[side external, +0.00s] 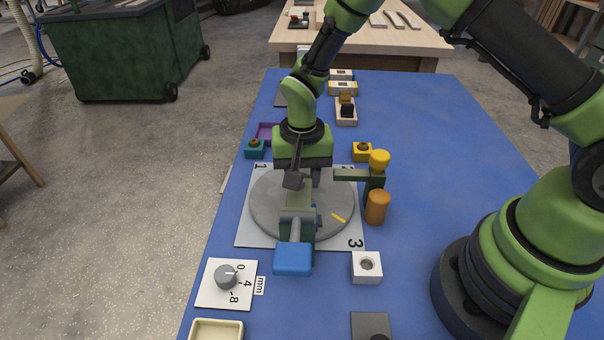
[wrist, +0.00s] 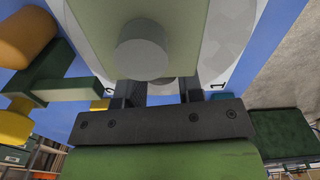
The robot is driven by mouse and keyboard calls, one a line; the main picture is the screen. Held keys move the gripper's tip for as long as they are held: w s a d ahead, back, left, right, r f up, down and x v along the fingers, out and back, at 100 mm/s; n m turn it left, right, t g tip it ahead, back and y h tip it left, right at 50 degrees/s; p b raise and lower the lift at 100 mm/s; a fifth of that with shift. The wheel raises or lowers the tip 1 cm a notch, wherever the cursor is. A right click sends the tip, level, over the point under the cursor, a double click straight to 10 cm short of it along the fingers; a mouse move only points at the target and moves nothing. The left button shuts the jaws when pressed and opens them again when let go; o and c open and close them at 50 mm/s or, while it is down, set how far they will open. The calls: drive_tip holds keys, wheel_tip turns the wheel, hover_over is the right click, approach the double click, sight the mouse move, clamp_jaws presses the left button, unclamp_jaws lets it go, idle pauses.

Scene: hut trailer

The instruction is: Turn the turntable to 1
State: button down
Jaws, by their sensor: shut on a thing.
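The turntable is a round grey disc (side external: 264,209) on a white base plate (side external: 246,236) marked 1 at the far left and 3 at the near right; the far right number is partly hidden. A short yellow line (side external: 338,217) on the disc points roughly toward 3. A green block (side external: 298,197) with a grey cylinder and a blue end piece (side external: 293,258) lies across the disc. My gripper (side external: 304,180) points down over the disc and is shut on the green block, which also shows in the wrist view (wrist: 190,30). The exact finger contact is hidden.
A green post with an arm, a yellow knob (side external: 379,160) and an orange cylinder (side external: 377,207) stands close right of the disc. A white block (side external: 366,268) and a dial plate (side external: 218,296) are in front. Teal (side external: 255,149) and yellow (side external: 362,152) blocks stand behind.

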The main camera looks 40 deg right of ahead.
drive_tip(key=shift+n, duration=2.5)
drive_tip(key=c, duration=0.8)
unclamp_jaws()
drive_tip(key=shift+o, duration=0.2)
drive_tip(key=shift+r, duration=0.15)
wheel_tip(320, 180, up, 10)
